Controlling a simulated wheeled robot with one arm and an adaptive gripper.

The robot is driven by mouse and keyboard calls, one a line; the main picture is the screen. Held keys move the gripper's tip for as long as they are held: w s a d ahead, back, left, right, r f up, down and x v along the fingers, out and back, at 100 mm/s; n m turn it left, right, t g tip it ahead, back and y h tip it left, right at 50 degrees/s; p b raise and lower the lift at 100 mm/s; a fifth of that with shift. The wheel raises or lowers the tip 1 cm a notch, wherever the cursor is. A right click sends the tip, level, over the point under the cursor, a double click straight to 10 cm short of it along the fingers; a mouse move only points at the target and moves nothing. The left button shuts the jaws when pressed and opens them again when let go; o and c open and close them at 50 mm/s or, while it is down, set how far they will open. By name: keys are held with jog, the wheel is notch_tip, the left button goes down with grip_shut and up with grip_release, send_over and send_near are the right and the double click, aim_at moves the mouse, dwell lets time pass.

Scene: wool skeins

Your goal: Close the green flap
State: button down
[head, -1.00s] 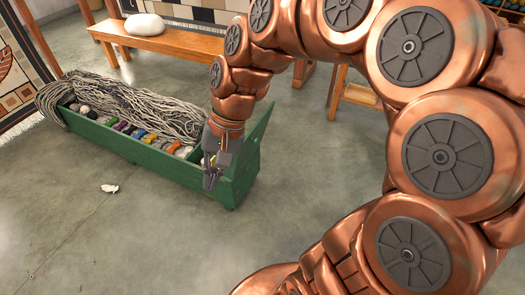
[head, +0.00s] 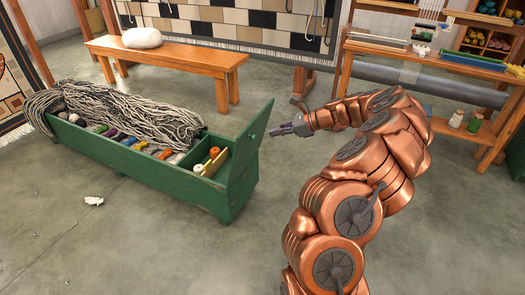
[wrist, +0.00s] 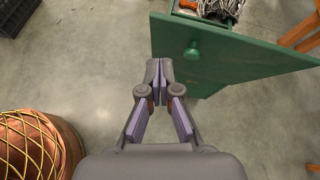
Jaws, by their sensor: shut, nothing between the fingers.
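The green flap (head: 247,150) stands raised at the right end of a long green chest (head: 140,172), tilted up and outward. A small green knob (wrist: 193,50) sticks out of the flap's outer face in the wrist view. My gripper (head: 272,132) is just right of the flap's upper edge in the head view. In the wrist view my gripper (wrist: 160,66) has its fingertips together and empty, close to the flap's near corner and left of the knob. Whether it touches the flap I cannot tell.
Grey yarn (head: 125,112) and coloured skeins fill the chest, with white and orange spools at its right end. A wooden bench (head: 170,55) stands behind. Shelves with jars (head: 456,119) stand at the right. A white scrap (head: 94,201) lies on the open floor.

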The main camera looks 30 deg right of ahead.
jog(key=s+d+f+m+t+h+b, duration=0.1)
jog(key=s+d+f+m, duration=0.15)
jog(key=d+f, duration=0.4)
jog(key=w+a+f+b, duration=0.3)
jog(key=w+a, duration=0.3)
jog(key=w, duration=0.5)
jog(key=shift+w+m+b, duration=0.2)
jog(key=shift+m+b, duration=0.15)
jog(key=shift+b, duration=0.4)
jog(key=shift+w+a+r+h+p, duration=0.1)
jog(key=shift+a+r+h+p, duration=0.05)
jog(key=shift+h+p, duration=0.15)
